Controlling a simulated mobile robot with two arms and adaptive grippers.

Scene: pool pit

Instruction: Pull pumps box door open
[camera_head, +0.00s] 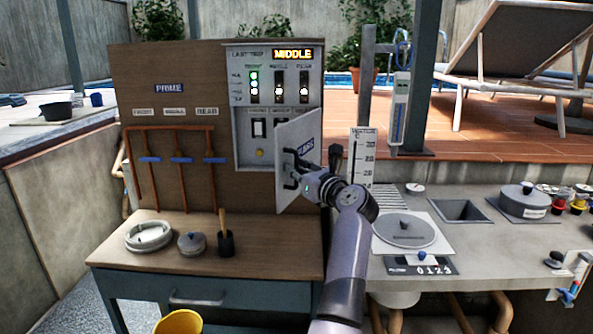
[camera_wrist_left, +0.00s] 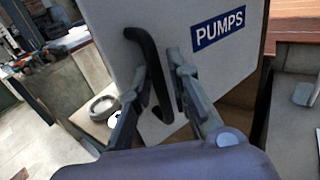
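The pumps box door (camera_head: 297,155) is a light grey panel with a blue PUMPS label. In the head view it stands swung out from the grey box (camera_head: 277,100), partly open. Its dark bar handle (camera_head: 289,172) is on the door's outer face. In the left wrist view the door (camera_wrist_left: 200,80) fills the upper middle, and the handle (camera_wrist_left: 152,68) runs between my fingers. My left gripper (camera_head: 297,172) is at the handle, one finger on each side. The fingers (camera_wrist_left: 158,72) look apart, with a gap on the right side; firm contact is not clear. My right gripper is not visible.
The box sits on a brown board (camera_head: 180,190) above a wooden bench top (camera_head: 270,258) holding a round dish (camera_head: 148,236), a lidded pot and a dark cup.

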